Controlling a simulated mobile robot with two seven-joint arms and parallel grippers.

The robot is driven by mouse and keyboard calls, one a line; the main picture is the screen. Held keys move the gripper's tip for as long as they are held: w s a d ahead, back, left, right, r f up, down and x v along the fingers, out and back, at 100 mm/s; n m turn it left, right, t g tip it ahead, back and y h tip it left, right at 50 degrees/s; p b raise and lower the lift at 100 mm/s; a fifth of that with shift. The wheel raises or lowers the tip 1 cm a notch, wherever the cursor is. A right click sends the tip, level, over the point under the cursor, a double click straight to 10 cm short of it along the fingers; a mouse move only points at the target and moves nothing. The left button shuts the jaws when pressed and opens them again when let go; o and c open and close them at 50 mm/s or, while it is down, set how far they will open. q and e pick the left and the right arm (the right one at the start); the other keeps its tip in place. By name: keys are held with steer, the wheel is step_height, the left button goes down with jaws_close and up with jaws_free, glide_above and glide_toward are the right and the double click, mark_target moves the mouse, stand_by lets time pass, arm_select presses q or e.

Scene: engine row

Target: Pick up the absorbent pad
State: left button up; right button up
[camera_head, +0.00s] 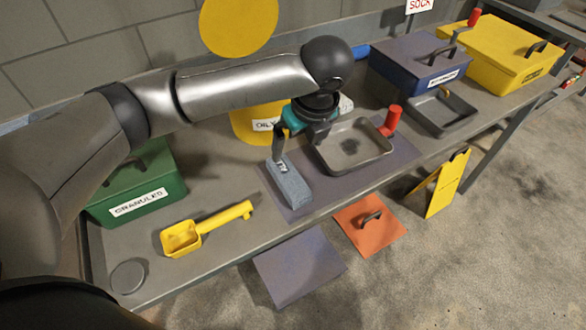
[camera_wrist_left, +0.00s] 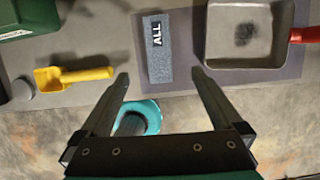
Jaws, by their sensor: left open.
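My left gripper (camera_head: 299,152) points down at the pad in the head view, open and empty. My right gripper is not in view.
A grey pan with a red handle (camera_head: 353,146) stands right of the pad on the mat. A yellow scoop (camera_head: 182,239) and green granules box (camera_head: 135,187) are left. Blue (camera_head: 412,66) and yellow (camera_head: 503,55) boxes stand at the far right. Bare bench lies between scoop and mat.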

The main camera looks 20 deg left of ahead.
arm_select(q)
steer(key=b, duration=0.1)
glide_toward(289, 176)
steer(key=b+x, duration=0.1)
steer(key=x, duration=0.2)
steer(key=shift+a+f, duration=0.15)
steer(key=shift+w+a+f, duration=0.1)
steer(key=shift+f, duration=0.3)
steer(key=b+x, duration=0.2)
steer(key=x, duration=0.3)
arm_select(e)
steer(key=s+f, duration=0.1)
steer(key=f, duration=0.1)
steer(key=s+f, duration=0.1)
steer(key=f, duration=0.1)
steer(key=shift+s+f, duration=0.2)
arm_select(q)
steer(key=shift+c, duration=0.2)
steer(key=c, duration=1.3)
step_height(289, 176, up, 20)
steer(key=p, duration=0.5)
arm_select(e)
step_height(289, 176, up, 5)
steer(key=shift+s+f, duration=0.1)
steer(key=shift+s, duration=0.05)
